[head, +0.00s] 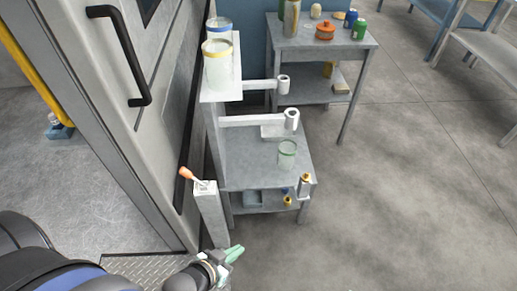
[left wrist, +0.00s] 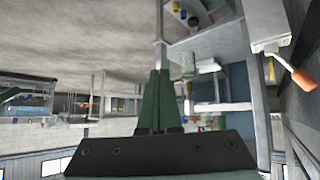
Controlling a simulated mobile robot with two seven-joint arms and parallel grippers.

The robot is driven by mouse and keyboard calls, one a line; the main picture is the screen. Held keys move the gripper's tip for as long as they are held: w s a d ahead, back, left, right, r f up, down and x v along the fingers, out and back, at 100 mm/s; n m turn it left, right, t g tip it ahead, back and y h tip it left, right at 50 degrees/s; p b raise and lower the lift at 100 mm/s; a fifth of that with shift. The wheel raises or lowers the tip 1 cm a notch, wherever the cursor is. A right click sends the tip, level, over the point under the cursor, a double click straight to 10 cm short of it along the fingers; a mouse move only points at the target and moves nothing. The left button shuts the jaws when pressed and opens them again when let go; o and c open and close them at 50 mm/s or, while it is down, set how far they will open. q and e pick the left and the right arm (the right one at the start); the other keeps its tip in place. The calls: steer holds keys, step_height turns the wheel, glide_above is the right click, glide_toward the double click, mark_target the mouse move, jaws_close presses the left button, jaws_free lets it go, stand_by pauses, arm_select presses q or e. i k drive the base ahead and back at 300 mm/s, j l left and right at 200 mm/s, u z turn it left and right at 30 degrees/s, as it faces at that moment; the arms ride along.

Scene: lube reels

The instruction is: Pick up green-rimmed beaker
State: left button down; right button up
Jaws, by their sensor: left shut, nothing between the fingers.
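The green-rimmed beaker (head: 288,154) is clear glass and stands upright on the grey workbench (head: 240,170) in the middle of the head view. It looks empty. My left gripper (head: 236,253) is low in the head view, in front of the bench and below and left of the beaker, clear of it. Its green fingers also show in the left wrist view (left wrist: 155,100), closed together with nothing between them. My right gripper is not in view.
A post with an orange-handled lever (head: 187,174) stands left of the bench. White arms with ring ends (head: 290,119) reach over the bench. A yellow-rimmed beaker (head: 217,70) and a blue-rimmed beaker (head: 219,27) stand on a raised shelf.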

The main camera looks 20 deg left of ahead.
mark_target(287, 148)
steer(key=i+l+u, duration=0.1)
steer(key=u, duration=0.25)
steer(key=i+l+u, duration=0.2)
steer(key=u, duration=0.15)
steer(key=i+l+u, duration=0.35)
steer(key=k+j, duration=0.1)
steer(key=j, duration=0.05)
